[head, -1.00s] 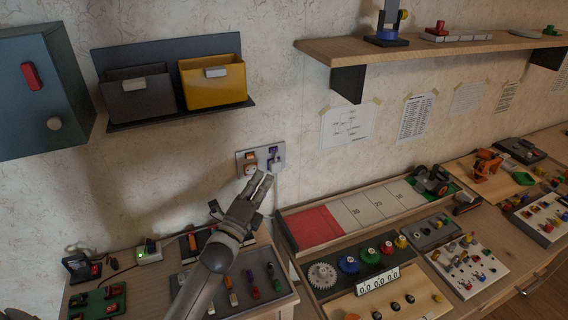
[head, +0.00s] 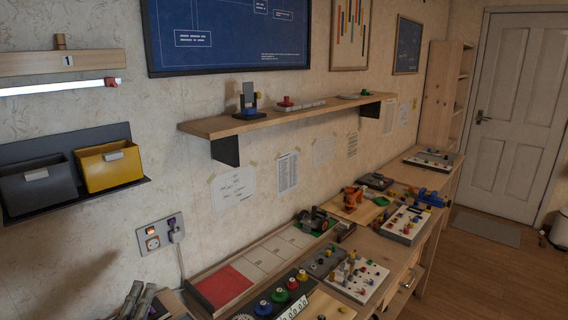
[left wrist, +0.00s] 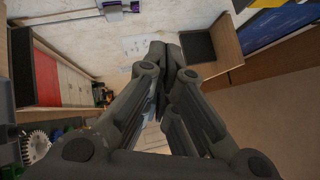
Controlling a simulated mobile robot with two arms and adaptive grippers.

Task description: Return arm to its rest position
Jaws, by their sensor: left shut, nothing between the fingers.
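My left gripper (head: 139,299) shows at the bottom edge of the head view, left of the red-and-white board. Its fingers point up and it touches nothing that I can see. In the left wrist view the fingers of the left gripper (left wrist: 170,62) are closed together with nothing between them. Most of my left arm is below the head view. My right gripper does not show in either view.
A wall socket plate (head: 161,234) with plugs is close above the gripper. A wooden shelf (head: 270,118) juts from the wall. Yellow (head: 109,166) and grey (head: 38,189) bins hang at left. The workbench carries a red-and-white board (head: 222,287) and several part boards. Floor (head: 478,262) is clear at right.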

